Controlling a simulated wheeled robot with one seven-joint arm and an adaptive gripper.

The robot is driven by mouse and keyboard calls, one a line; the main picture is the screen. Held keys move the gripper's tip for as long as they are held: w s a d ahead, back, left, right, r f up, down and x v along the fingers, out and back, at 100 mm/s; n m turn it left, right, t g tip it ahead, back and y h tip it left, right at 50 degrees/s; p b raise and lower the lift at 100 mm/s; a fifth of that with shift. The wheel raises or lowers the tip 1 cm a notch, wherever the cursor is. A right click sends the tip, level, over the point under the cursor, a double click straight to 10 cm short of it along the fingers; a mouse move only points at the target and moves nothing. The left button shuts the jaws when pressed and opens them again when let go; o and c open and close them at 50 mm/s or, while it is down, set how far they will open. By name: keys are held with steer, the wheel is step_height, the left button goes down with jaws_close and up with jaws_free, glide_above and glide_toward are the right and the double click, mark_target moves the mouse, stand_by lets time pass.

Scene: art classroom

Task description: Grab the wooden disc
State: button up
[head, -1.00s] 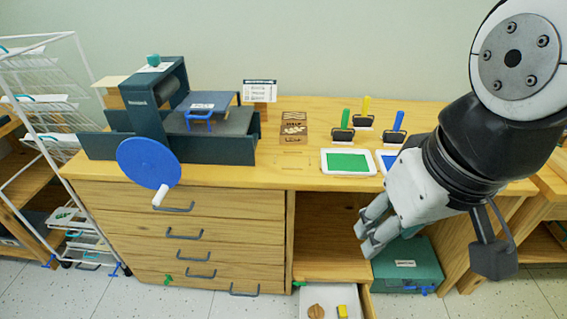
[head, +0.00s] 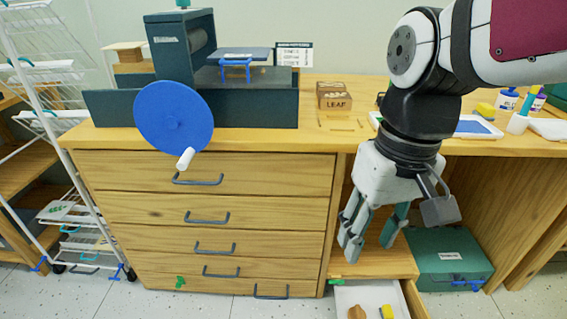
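A small round brown wooden piece (head: 357,312), which looks like the wooden disc, lies in an open white-lined drawer (head: 350,292) low at the bottom of the head view. Its lower part is cut off by the picture edge. My gripper (head: 369,243) points down in front of the desk, above the drawer and apart from the disc. Its fingers are spread, with nothing visible between them.
A yellow block (head: 387,312) lies just right of the disc. A green box (head: 450,262) stands right of the drawer. Closed drawers with dark handles (head: 208,217) are at the left. A press with a blue wheel (head: 174,117) stands on the desk (head: 325,141).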

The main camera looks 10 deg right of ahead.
steer(key=w+d+f, duration=0.2)
steer(key=w+f, duration=0.2)
steer(key=w, duration=0.6)
steer(key=w+d+f+m, duration=0.1)
steer(key=w+d+f, duration=0.6)
steer(key=w+f, duration=0.6)
steer(key=m+b, duration=0.2)
steer(key=b, duration=0.1)
glide_above(359, 311)
steer(key=shift+h, duration=0.4)
steer(key=f, duration=4.8)
steer(key=shift+w+d+f, duration=0.1)
steer(key=shift+w+f, duration=0.1)
steer(key=shift+f, duration=0.2)
steer(key=shift+s+f+b, duration=0.2)
steer(key=shift+f+b, duration=1.2)
steer(key=shift+f, duration=1.9)
steer(key=shift+r, duration=0.1)
jaws_close()
